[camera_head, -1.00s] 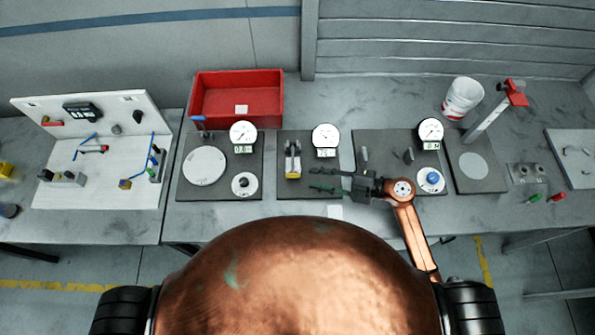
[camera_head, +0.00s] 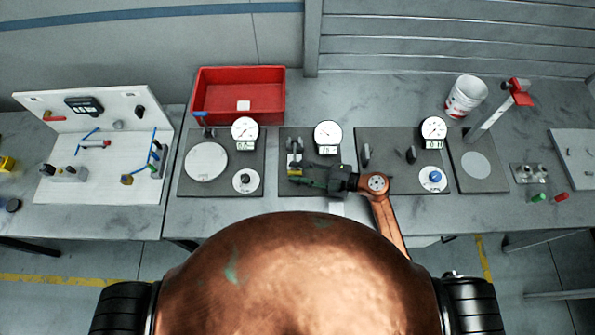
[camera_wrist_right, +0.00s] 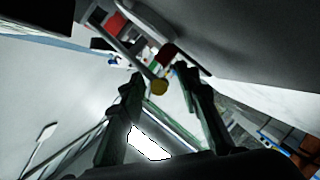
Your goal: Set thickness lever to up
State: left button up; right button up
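The middle dark plate (camera_head: 290,136) carries a dial gauge (camera_head: 328,136) and a small grey holder with a yellow block (camera_head: 294,158), partly covered by my gripper. My right gripper (camera_head: 292,174) is low over this plate, just in front of the yellow block, fingers pointing left. In the right wrist view, its two dark green fingers (camera_wrist_right: 163,78) are spread apart with nothing held. A grey rod with a round yellow tip (camera_wrist_right: 159,87) shows between the fingertips; I cannot tell whether they touch. I cannot tell for sure which part is the thickness lever. My left gripper is not in view.
A red bin (camera_head: 238,105) stands behind the left gauge plate (camera_head: 220,187). The right gauge plate (camera_head: 385,150) has a blue knob (camera_head: 434,176) close to my right arm. A white bucket (camera_head: 465,96) and a red-topped stand (camera_head: 498,112) are at back right.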

jog(key=shift+c, duration=0.4)
grip_shut()
jog(key=shift+a, duration=0.1)
